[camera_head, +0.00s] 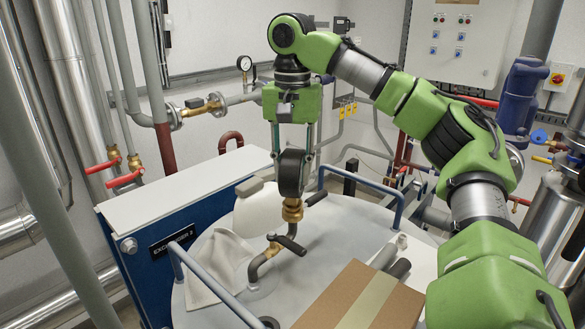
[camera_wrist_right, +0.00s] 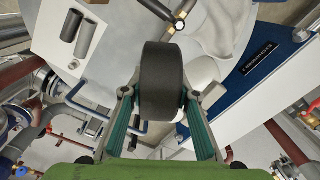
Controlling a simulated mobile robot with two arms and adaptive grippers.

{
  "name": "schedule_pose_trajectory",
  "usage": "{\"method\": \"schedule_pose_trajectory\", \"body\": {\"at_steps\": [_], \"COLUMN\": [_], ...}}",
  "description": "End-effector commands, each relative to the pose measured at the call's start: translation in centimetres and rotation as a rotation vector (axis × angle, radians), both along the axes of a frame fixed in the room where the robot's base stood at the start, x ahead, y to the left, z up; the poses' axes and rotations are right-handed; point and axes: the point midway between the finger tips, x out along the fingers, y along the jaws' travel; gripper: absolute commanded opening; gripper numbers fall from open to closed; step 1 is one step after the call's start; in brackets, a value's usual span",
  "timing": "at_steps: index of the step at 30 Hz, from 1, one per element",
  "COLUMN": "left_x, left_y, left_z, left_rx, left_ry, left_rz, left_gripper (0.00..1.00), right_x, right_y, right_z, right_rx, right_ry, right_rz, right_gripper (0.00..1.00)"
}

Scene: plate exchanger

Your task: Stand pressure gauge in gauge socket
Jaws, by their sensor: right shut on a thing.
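The pressure gauge (camera_head: 291,174) is a thick black round body, seen nearly edge-on and roughly upright. My right gripper (camera_head: 292,158) points down and is shut on it, one finger on each side. In the right wrist view the gauge (camera_wrist_right: 162,85) sits between the green-grey fingers of the gripper (camera_wrist_right: 160,98). Directly below the gauge in the head view is a brass fitting (camera_head: 292,210), which looks like the gauge socket. I cannot tell whether the gauge's stem is seated in it. My left gripper is not in view.
A bent pipe with a brass valve and black lever (camera_head: 290,244) rises from the round grey lid (camera_head: 225,255). Blue-grey rails (camera_head: 362,180) edge the lid. A cardboard box (camera_head: 355,300) is in front, a white cloth (camera_head: 215,265) at left. Another gauge (camera_head: 244,64) is on the wall pipe.

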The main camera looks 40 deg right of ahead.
Motion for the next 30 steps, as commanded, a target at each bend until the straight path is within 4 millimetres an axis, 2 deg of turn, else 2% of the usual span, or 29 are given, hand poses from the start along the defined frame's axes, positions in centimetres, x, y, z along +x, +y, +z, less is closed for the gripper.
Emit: {"method": "schedule_pose_trajectory", "body": {"at_steps": [5, 6, 7, 20, 25, 30], "left_x": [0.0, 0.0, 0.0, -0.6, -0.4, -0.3], "left_y": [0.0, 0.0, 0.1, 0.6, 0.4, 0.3], "left_z": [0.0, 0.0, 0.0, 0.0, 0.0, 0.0], "left_rx": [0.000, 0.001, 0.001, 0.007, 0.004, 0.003], "left_ry": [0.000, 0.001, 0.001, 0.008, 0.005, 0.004], "left_rz": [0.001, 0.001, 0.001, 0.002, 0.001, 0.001], "left_gripper": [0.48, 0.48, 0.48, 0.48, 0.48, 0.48], "right_x": [0.0, 0.1, 0.0, 0.0, 0.1, 0.1], "right_y": [-0.1, -0.1, -0.1, 0.0, 0.0, 0.0], "right_z": [0.1, 0.1, 0.1, 0.3, 2.0, 4.8], "right_rx": [-0.003, -0.003, -0.002, -0.001, -0.002, -0.004], "right_ry": [-0.003, -0.003, -0.003, 0.000, -0.003, -0.004], "right_rz": [-0.003, -0.003, -0.003, -0.001, -0.001, -0.002], "right_gripper": [0.00, 0.38, 0.46, 0.48, 0.48, 0.48]}}
